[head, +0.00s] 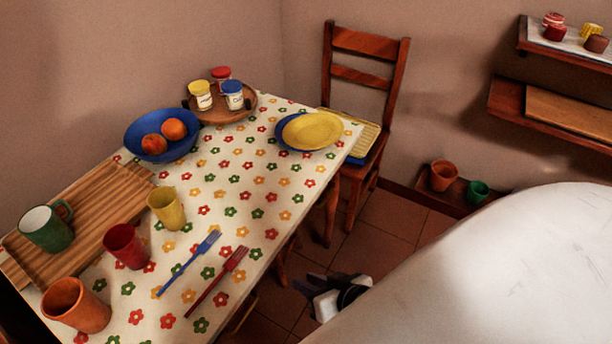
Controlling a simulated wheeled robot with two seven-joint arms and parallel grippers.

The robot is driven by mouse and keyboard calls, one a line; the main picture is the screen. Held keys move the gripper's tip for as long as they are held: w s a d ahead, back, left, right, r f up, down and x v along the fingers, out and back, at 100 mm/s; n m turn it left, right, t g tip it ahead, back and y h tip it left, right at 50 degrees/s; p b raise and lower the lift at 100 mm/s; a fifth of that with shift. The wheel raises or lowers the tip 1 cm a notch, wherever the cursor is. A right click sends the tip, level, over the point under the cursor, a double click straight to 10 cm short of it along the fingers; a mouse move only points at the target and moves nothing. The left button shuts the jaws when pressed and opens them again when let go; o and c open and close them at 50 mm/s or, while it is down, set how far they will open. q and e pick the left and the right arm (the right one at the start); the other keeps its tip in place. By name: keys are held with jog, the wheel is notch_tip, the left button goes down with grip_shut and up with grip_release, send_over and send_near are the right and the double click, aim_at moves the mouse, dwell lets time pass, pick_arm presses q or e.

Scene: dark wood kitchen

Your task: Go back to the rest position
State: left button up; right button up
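My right gripper (314,285) shows small and dark beside the table's right edge, low over the floor tiles. It is apart from the tabletop, and I see nothing in it. Its fingers are too dark and small to tell whether they are open or shut. Part of my own white body covers the lower right of the head view. My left gripper is not in view.
A table with a flowered cloth (228,208) holds cups, forks, a fruit bowl (133,138), a wooden tray (95,213) and plates (312,131). A wooden chair (367,90) stands behind. Wall shelves (540,105) are at right. Floor tiles (385,230) are clear between.

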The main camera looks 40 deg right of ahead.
jog(key=s+a+f+n+g+y, duration=0.1)
jog(key=s+a+f+n, duration=0.1)
jog(key=s+a+n, duration=0.2)
jog(key=shift+s+a+f+n, duration=0.25)
jog(key=shift+s+a+n, duration=0.05)
jog(key=shift+s+a, duration=0.45)
jog(key=shift+c, duration=0.2)
grip_shut()
jog(key=shift+d, duration=0.1)
